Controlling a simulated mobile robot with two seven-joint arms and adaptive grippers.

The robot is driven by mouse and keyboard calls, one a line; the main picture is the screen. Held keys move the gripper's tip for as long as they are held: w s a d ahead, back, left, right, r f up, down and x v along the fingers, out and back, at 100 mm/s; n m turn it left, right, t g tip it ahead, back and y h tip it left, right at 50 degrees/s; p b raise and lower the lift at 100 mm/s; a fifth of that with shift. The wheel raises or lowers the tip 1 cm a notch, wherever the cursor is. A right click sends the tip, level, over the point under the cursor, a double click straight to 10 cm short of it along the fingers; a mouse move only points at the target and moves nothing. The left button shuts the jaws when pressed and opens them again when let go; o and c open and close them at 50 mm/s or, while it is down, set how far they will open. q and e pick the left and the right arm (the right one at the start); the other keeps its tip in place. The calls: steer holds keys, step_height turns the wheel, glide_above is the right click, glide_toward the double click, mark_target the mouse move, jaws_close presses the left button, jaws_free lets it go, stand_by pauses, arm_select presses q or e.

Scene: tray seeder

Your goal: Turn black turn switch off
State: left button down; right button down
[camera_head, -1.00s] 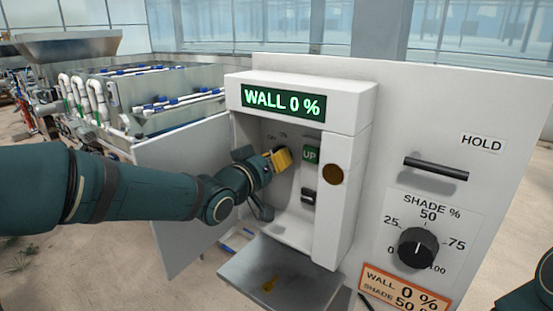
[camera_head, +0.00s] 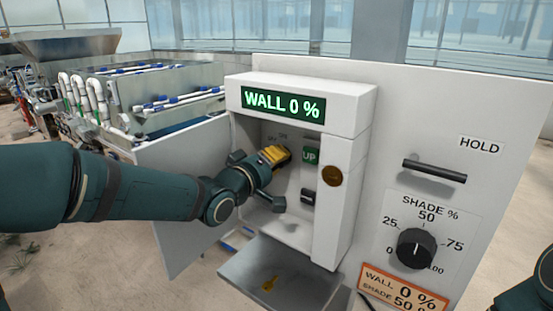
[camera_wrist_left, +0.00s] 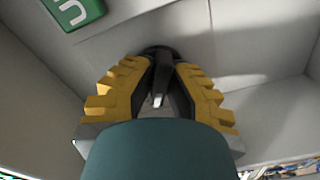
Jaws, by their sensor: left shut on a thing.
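The black turn switch (camera_wrist_left: 161,70) is on the back wall inside the open white box (camera_head: 344,110). In the left wrist view its dark grip stands between the two yellow fingers of my left gripper (camera_head: 276,155), which is shut on it. In the head view the gripper and its hand cover most of the switch. Small OFF and ON labels show just above it, partly blurred. My right gripper is out of view.
A green UP button (camera_head: 310,156) and a black rocker (camera_head: 307,196) sit right of the gripper. The box's side wall stands close by. The open door (camera_head: 185,160) is at left, a grey shelf (camera_head: 300,270) below. A SHADE knob (camera_head: 416,249) and black handle (camera_head: 434,171) are farther right.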

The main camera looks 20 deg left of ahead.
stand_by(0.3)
arm_select(q)
steer(key=c, duration=1)
jaws_free()
steer(key=shift+w, duration=0.1)
